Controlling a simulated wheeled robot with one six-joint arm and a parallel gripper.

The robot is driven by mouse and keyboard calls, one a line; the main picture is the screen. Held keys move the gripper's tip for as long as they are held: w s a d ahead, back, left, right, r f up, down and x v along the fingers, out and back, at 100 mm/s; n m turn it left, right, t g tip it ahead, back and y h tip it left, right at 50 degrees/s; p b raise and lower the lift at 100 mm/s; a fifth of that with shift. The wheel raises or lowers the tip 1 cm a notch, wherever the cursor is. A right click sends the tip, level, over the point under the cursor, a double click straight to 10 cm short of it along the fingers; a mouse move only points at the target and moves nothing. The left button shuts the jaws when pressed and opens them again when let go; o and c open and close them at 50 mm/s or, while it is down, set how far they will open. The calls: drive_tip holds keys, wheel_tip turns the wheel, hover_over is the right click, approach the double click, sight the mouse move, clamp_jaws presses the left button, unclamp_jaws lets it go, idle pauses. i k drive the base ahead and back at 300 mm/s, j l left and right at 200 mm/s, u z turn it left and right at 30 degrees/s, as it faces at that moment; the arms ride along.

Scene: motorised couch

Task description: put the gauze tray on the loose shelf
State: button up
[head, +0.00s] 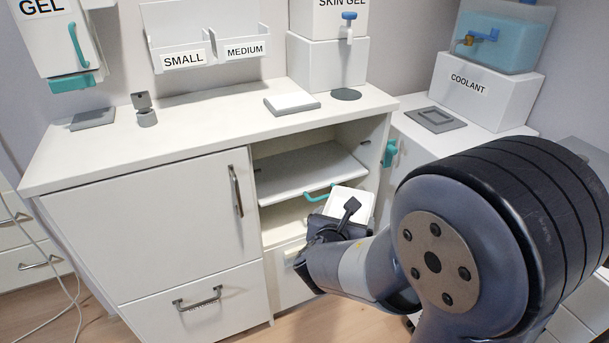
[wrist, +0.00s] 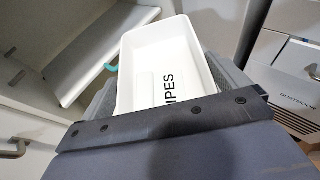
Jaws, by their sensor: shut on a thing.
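My gripper (head: 330,232) is shut on a white open tray (head: 350,203), in front of the open cabinet bay. In the wrist view the tray (wrist: 158,55) sits between the dark fingers and looks empty. Its inside carries black letters, of which "IPES" can be read; no gauze label shows. A white shelf board (head: 305,170) lies inside the open bay; it also shows at the upper left of the wrist view (wrist: 105,42). The tray is apart from the board, in front of it and lower in the head picture. The gripper partly hides the tray in the head view.
A teal handle (head: 320,194) shows near the shelf's front edge. The counter (head: 215,122) above bears a flat white pad (head: 292,103) and a grey clip-like stand (head: 145,110). A closed door (head: 185,215) bounds the bay at left. The shelf's top looks clear.

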sight(304, 173)
drive_tip(key=i+j, duration=0.25)
drive_tip(key=i, duration=0.25)
drive_tip(key=i+j, duration=0.3)
drive_tip(key=i, duration=0.15)
drive_tip(key=l+z, duration=0.05)
